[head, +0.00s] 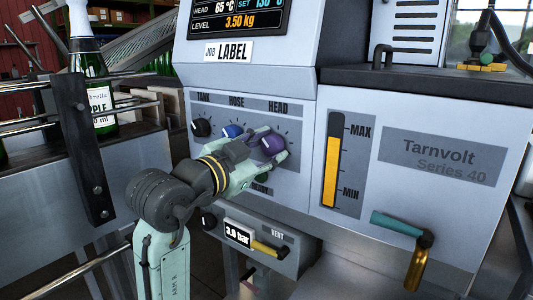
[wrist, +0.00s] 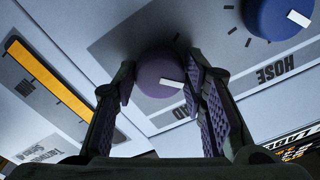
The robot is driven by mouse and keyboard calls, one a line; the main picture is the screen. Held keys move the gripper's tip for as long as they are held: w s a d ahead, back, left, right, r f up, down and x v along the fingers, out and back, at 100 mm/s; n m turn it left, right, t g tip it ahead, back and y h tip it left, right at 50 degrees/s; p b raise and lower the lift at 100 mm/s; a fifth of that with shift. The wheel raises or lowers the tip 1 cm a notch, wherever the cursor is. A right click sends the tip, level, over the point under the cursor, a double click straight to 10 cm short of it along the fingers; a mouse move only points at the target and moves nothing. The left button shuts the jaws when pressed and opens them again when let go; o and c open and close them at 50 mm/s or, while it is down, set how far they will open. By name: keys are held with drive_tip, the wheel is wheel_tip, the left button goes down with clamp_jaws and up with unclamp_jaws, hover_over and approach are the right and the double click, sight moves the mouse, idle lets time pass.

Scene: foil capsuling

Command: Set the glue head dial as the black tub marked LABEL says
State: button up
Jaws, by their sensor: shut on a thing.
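The purple glue head dial (head: 272,146) sits at the right of the dial row on the machine's panel, under the word HEAD. My gripper (head: 266,152) reaches it from the lower left. In the wrist view, the two fingers (wrist: 160,84) are shut on the purple dial (wrist: 156,70), one on each side. Its white pointer mark points right and slightly down in that view. Much of the dial's scale is hidden by the fingers. A white sign on the machine reads JOB LABEL (head: 229,50). No black tub marked LABEL shows in either view.
The blue HOSE dial (head: 232,131) and black TANK dial (head: 202,127) are left of the purple dial. The display (head: 237,15) above shows HEAD 65 °C. A yellow level gauge (head: 332,160) is to the right. A pressure display (head: 238,233) reading 3.0 bar is below.

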drive_tip(key=shift+m, duration=0.3)
drive_tip(key=o, duration=1.2)
drive_tip(key=shift+c, duration=0.2)
drive_tip(key=v, duration=1.2)
